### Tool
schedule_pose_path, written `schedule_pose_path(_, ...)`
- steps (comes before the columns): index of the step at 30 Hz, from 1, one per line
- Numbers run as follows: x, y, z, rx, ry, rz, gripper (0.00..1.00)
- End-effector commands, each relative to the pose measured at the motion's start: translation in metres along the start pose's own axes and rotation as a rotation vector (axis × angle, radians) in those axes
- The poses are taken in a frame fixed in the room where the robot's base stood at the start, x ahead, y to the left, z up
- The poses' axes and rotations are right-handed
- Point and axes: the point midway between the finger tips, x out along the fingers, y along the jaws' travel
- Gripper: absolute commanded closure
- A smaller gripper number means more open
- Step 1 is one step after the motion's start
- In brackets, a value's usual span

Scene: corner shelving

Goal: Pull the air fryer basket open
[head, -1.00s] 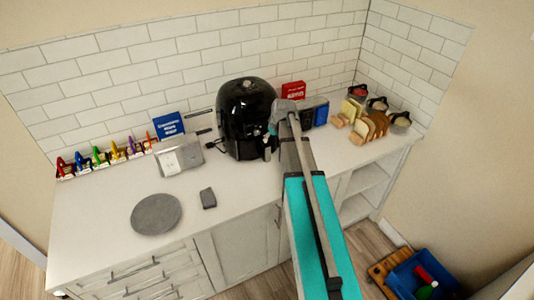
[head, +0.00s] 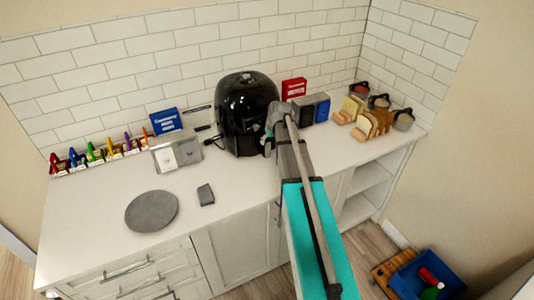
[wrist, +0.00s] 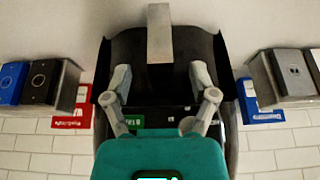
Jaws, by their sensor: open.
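The black air fryer (head: 246,100) stands on the counter against the back wall. In the wrist view its dark body (wrist: 185,48) fills the middle, with a pale grey bar-like handle (wrist: 160,35) sticking out from it. The basket looks closed. My gripper (wrist: 160,75) is open, one finger either side of the handle's line, with the handle centred between them in the picture. I cannot tell whether the fingers touch anything. In the head view my gripper (head: 268,146) is at the fryer's front right, partly hidden by my wrist.
A grey double-switch box (head: 178,152) and a blue sign (head: 166,121) stand left of the fryer. A round grey plate (head: 151,211) and small grey block (head: 206,194) lie on the otherwise clear front counter.

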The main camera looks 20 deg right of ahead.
Motion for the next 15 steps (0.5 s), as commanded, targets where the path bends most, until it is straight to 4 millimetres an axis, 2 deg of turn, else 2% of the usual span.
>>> schedule_pose_path(1, 0.009, 0.000, 0.001, 0.000, 0.000, 0.000, 0.26)
schedule_pose_path(15, 0.048, 0.000, 0.001, -0.001, 0.000, 0.000, 0.26)
